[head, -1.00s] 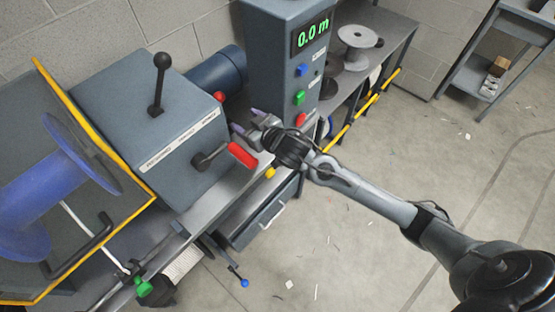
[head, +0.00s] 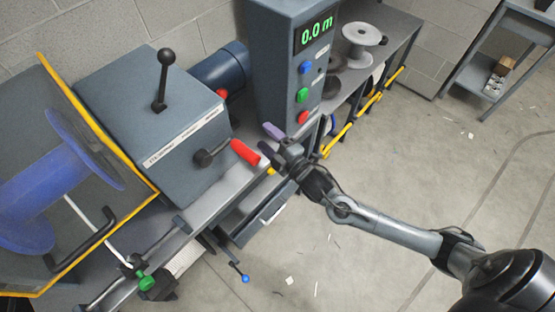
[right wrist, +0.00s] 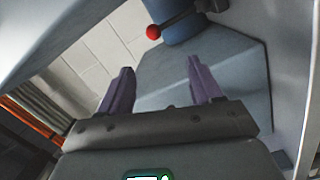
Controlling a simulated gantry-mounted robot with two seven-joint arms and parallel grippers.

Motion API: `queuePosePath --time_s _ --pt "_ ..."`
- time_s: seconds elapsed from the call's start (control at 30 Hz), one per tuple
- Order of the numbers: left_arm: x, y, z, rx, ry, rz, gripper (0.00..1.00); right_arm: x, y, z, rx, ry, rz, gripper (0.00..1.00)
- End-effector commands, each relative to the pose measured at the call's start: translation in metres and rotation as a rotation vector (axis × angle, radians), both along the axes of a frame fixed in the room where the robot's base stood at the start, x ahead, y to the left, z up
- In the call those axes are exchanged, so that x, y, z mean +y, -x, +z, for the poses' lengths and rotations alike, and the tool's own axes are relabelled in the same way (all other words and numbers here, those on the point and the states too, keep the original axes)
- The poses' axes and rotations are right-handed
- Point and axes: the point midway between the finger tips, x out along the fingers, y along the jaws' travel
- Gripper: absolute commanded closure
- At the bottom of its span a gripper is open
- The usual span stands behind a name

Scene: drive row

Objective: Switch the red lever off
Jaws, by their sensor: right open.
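A lever with a red grip (head: 245,152) sticks out from the front of the grey gearbox box (head: 150,125) in the head view, its grip pointing right and slightly down. My right gripper (head: 268,146) is open and empty, its purple fingers close to the grip's end; I cannot tell whether they touch. The right wrist view shows the open fingers (right wrist: 160,85) with nothing between them. A smaller red ball knob (right wrist: 153,32) on a dark rod is beyond them, and shows beside the motor (head: 221,95) in the head view. My left gripper is not in view.
A black-knobbed lever (head: 164,75) stands on the gearbox top. A column (head: 290,60) reading 0.0 m, with blue, green and red buttons, stands behind my right gripper. A blue spool (head: 40,195) is at the left.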

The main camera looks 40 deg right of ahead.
Motion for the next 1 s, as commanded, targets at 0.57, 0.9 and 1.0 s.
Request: queuePosePath --time_s 0.57,0.9,1.0 --pt "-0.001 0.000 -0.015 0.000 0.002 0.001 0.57 -0.003 -0.028 -0.003 -0.116 0.321 -0.035 0.36" --pt "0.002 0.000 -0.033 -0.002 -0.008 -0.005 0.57 -0.001 -0.087 0.001 -0.113 0.322 -0.040 0.36" --pt "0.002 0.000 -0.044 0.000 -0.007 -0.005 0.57 -0.005 -0.099 0.002 -0.113 0.322 -0.049 0.36"
